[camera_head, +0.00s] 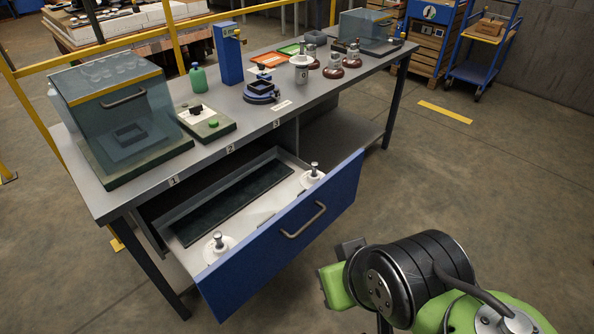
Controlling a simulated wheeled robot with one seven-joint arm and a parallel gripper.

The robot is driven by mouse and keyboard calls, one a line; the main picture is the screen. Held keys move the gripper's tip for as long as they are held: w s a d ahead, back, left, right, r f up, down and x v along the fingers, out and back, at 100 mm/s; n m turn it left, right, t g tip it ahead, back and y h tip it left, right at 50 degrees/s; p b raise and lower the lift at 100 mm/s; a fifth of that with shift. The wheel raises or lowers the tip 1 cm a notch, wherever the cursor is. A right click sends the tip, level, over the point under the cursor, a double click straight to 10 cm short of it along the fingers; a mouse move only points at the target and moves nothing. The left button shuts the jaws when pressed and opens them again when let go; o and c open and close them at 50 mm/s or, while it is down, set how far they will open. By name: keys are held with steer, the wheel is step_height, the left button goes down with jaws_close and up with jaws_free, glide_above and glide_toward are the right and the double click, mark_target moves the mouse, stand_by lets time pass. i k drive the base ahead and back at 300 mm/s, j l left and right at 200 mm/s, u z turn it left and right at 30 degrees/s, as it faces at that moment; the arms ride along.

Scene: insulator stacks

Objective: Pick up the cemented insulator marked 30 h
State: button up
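No mark "30 h" is readable, so I cannot tell which insulator carries it. Brown insulators with metal caps stand upright on the bench, one at the middle (333,69) and one farther right (352,59). A pale insulator-like piece (301,63) stands just left of them. Two white disc insulators with metal pins stand in the open blue drawer, one at its near left (218,246) and one at its right (312,178). My arm's black and green links fill the lower right, apart from bench and drawer. My gripper's fingers are not visible.
The blue drawer (285,240) juts out from the grey bench (235,118). A clear-covered box (118,115) stands at the bench's left, another (365,38) at its far end. A blue post (229,55) and blue round fixture (261,91) stand between.

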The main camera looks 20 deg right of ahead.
mark_target(220, 245)
steer(key=i+l+u, duration=0.15)
steer(key=l+u, duration=0.25)
steer(key=l, duration=0.3)
steer(key=l+u, duration=0.4)
steer(key=l, duration=0.3)
steer(key=l+u, duration=0.4)
steer(key=l, duration=0.35)
steer(key=k+l+u, duration=0.15)
steer(key=l+u, duration=0.25)
steer(key=l, duration=0.3)
steer(key=i+l+u, duration=0.2)
steer(key=l+u, duration=0.25)
steer(key=l, duration=0.15)
steer(key=i+l+u, duration=0.15)
steer(key=l+u, duration=0.3)
steer(key=l, duration=0.2)
steer(key=l+u, duration=0.4)
steer(key=l, duration=0.25)
steer(key=j+u, duration=0.1)
steer(key=j, duration=1.25)
steer(key=i+j+u, duration=0.15)
steer(key=i+j, duration=0.5)
steer(key=i+l, duration=0.2)
steer(key=i+l+u, duration=0.1)
steer(key=i, duration=0.3)
